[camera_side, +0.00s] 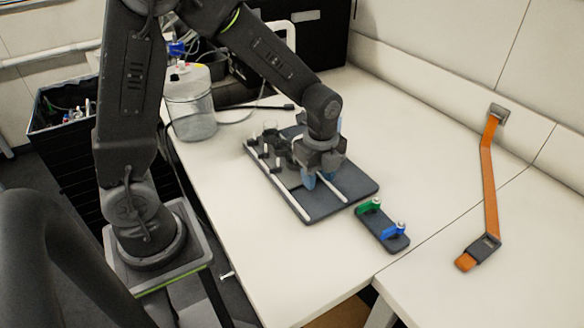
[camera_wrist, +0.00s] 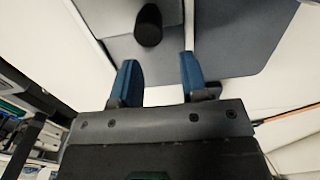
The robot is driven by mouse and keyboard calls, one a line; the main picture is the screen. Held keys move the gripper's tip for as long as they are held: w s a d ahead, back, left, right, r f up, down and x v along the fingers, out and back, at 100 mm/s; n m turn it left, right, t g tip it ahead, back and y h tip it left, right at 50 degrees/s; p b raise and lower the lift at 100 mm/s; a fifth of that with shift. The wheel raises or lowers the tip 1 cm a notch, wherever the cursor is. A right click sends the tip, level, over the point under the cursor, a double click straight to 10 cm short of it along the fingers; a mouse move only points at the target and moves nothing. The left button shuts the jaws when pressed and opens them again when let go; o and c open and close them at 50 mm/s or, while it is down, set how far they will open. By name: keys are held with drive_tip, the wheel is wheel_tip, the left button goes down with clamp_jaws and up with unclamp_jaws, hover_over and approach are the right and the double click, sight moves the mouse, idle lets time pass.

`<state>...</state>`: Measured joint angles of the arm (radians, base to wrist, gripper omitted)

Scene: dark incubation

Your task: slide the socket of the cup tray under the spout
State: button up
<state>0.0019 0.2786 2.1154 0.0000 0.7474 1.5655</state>
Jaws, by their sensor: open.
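A dark base board (camera_side: 325,207) with white rails lies on the white table in the side view. The cup tray seems to be the grey plate (camera_wrist: 112,14) with a black round knob (camera_wrist: 148,28) at the top of the wrist view; its socket I cannot make out. My gripper (camera_side: 319,181) is over the board, pointing down, its blue fingers apart and empty. In the wrist view my gripper (camera_wrist: 158,78) has the knob just beyond its fingertips, not between them. My gripper hides part of the board in the side view, and I cannot pick out the spout for certain.
Several small posts (camera_side: 265,152) with pale tops line the board's left side. A small dark plate (camera_side: 383,226) with green and blue clamps lies right of the board. An orange strap (camera_side: 488,180) lies far right. The table's front is clear.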

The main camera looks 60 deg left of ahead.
drive_tip(key=shift+d, duration=0.9)
drive_tip(key=shift+r, duration=0.1)
drive_tip(key=shift+r, duration=2.2)
drive_tip(key=shift+s+r+n, duration=0.2)
drive_tip(key=shift+r+n, duration=0.1)
drive_tip(key=shift+r, duration=0.1)
drive_tip(key=s+a+r+n+t, duration=0.1)
drive_tip(key=s+r+n+t, duration=0.1)
drive_tip(key=s+r+n, duration=0.3)
drive_tip(key=s+r+n+t, duration=0.3)
drive_tip(key=s+r+n, duration=0.2)
drive_tip(key=s+n, duration=0.4)
drive_tip(key=n, duration=0.3)
drive_tip(key=shift+s+a+r+t, duration=0.3)
drive_tip(key=shift+a, duration=0.1)
